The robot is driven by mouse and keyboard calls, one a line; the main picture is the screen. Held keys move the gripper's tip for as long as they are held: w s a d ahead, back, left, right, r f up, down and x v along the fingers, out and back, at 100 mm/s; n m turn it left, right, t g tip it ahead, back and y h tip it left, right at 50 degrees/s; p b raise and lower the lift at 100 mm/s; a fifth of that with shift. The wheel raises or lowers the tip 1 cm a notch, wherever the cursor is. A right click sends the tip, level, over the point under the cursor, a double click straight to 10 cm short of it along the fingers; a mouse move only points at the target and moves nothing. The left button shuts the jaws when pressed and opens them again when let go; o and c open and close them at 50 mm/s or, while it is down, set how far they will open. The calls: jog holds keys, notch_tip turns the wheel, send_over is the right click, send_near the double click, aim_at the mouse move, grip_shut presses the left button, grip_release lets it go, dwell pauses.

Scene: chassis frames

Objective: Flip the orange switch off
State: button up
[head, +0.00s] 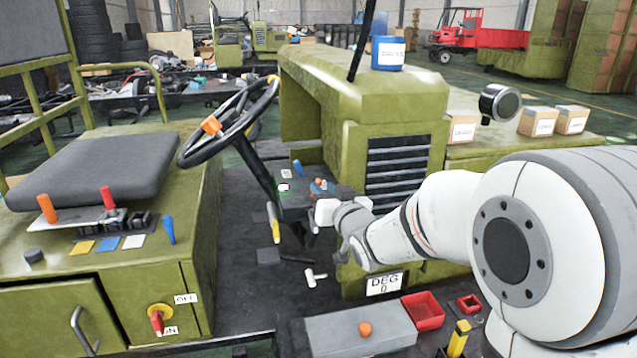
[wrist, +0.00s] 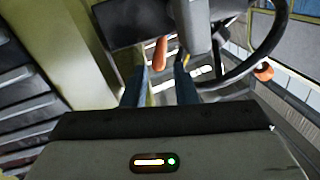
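The orange switch (wrist: 160,52) shows in the wrist view as a slim, tilted lever just ahead of the gap between my fingertips. In the head view, a small orange piece (head: 319,183) on the dark dashboard (head: 292,192) appears to be the same switch, partly hidden. My gripper (wrist: 160,78) is open, its two blue-grey fingers apart and pointing at the dashboard. The lever lies nearer the left finger; I cannot tell whether they touch. Nothing is held. In the head view, my gripper's body hides part of the dashboard.
The steering wheel (head: 184,160) rises left of the dashboard and shows at the wrist view's right. The green hood (head: 365,85) and grille (head: 398,168) stand close beside my arm. A seat-side console has an orange lever (head: 47,208) and a red lever (head: 108,197).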

jog(key=shift+x, duration=1.35)
jog(key=shift+c, duration=0.4)
